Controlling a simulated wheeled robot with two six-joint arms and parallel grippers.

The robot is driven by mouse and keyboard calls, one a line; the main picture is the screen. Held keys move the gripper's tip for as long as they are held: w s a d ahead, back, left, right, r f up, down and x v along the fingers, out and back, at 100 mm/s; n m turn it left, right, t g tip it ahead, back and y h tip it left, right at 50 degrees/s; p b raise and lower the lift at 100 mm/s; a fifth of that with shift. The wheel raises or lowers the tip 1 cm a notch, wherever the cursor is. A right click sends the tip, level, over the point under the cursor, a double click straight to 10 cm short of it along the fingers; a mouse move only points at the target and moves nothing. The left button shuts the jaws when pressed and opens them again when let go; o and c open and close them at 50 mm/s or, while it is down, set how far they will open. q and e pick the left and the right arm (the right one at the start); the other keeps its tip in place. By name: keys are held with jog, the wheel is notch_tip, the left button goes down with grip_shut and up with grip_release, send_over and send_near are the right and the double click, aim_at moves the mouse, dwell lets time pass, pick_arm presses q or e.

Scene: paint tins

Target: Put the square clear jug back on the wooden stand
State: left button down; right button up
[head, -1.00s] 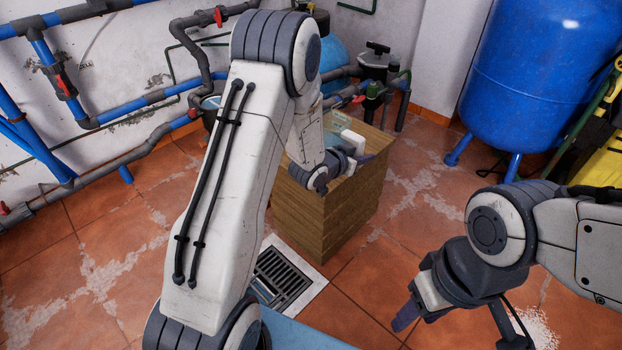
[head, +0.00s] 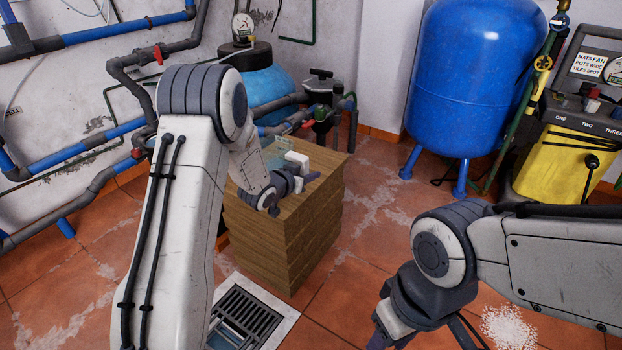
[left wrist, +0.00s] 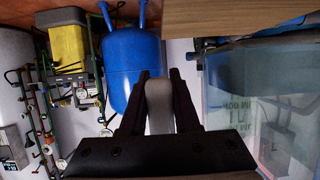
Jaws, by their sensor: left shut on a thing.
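The square clear jug (head: 277,152) shows over the back of the wooden stand (head: 285,235) in the head view, partly hidden by my left arm. My left gripper (head: 303,180) is over the stand's top. In the left wrist view, my left gripper (left wrist: 159,85) is shut on a grey upright bar, the jug's handle. The jug's clear wall with printed marks (left wrist: 265,115) fills the right side, close to the stand's edge (left wrist: 230,18). I cannot tell whether the jug touches the stand. My right gripper (head: 378,340) is low at the bottom edge, its fingertips cut off.
Blue and grey pipes (head: 120,140) and a blue vessel (head: 262,85) are behind the stand. A large blue tank (head: 475,80) and a yellow machine (head: 565,160) stand at the right. A floor drain (head: 245,318) lies in front of the stand. Tiled floor right of the stand is open.

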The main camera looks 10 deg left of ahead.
pick_arm(q)
jog(key=w+a+f, duration=0.1)
jog(key=w+a+f+b, duration=0.1)
jog(key=a, duration=0.1)
jog(key=w+a+f+b, duration=0.1)
jog(key=a+f, duration=0.1)
jog(key=shift+w+a, duration=0.1)
jog(key=shift+a, duration=0.05)
notch_tip(320, 180, down, 2)
jog(key=shift+w+a+f+b, duration=0.1)
jog(key=shift+f+b, duration=0.05)
jog(key=shift+b, duration=0.35)
jog(key=shift+f, duration=0.55)
jog(key=c, duration=0.6)
grip_release()
jog(key=shift+c, duration=0.2)
jog(key=shift+f, duration=0.1)
